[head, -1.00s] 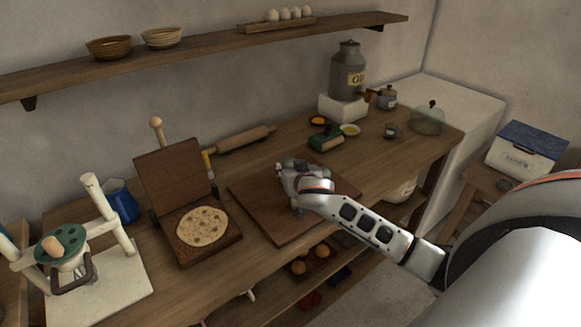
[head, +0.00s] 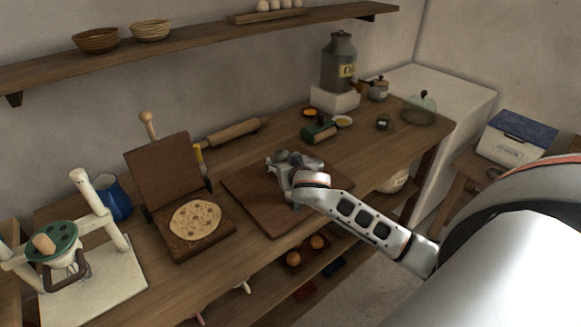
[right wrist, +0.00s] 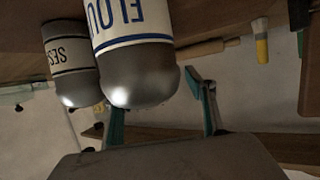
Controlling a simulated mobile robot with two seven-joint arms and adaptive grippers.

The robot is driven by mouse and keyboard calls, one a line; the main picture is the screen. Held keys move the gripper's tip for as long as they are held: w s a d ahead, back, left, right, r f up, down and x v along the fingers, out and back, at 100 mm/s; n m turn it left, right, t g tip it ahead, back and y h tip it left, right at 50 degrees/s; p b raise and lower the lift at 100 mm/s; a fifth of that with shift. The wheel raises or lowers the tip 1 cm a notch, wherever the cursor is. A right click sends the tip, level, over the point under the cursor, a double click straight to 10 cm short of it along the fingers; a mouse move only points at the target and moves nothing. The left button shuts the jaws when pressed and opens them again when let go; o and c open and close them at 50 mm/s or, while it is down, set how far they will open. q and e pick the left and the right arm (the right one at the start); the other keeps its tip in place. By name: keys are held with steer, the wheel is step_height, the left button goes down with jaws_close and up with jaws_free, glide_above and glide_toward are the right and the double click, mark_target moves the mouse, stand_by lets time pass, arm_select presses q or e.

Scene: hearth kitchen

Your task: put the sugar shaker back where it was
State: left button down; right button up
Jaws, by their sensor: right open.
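My right gripper (head: 283,162) is low over the dark wooden board on the worktop. In the right wrist view its two teal fingers (right wrist: 162,116) are apart. That view shows the worktop upside down. A white shaker with blue lettering reading "FLOU" (right wrist: 130,25) and a grey dome top is close by, its dome overlapping the left finger in the picture. I cannot tell whether they touch. A second shaker lettered "SES" (right wrist: 70,55) stands beside it. I see no label for sugar. In the head view the gripper hides whatever is beneath it. My left gripper is out of view.
The board (head: 250,200) lies mid-worktop. A press with a flatbread (head: 195,219) is left of it, a rolling pin (head: 232,133) behind. A glass dome (head: 419,110) is far right.

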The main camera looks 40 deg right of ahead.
steer(key=v, duration=1)
steer(key=s+f+n, duration=0.1)
steer(key=s+f, duration=0.1)
steer(key=s, duration=0.1)
steer(key=s+a+f+n+g, duration=0.1)
steer(key=s+f, duration=0.1)
steer(key=s+f+n+g, duration=0.1)
steer(key=s+f+n, duration=0.1)
steer(key=s, duration=0.1)
steer(key=shift+s+a+f, duration=0.25)
steer(key=shift+s+f, duration=0.05)
steer(key=shift+f, duration=0.1)
steer(key=s+f+n+g, duration=0.2)
steer(key=s+f+n, duration=0.1)
steer(key=s, duration=0.5)
steer(key=s+f+n+g, duration=0.2)
steer(key=s+f+n, duration=0.15)
steer(key=s, duration=0.45)
steer(key=w+a+f+m+t+y, duration=0.1)
steer(key=a+f+m+t+y, duration=0.2)
steer(key=a+f, duration=1.1)
steer(key=shift+w+a+f+y, duration=0.3)
steer(key=shift+f+y, duration=0.55)
steer(key=shift+y, duration=0.75)
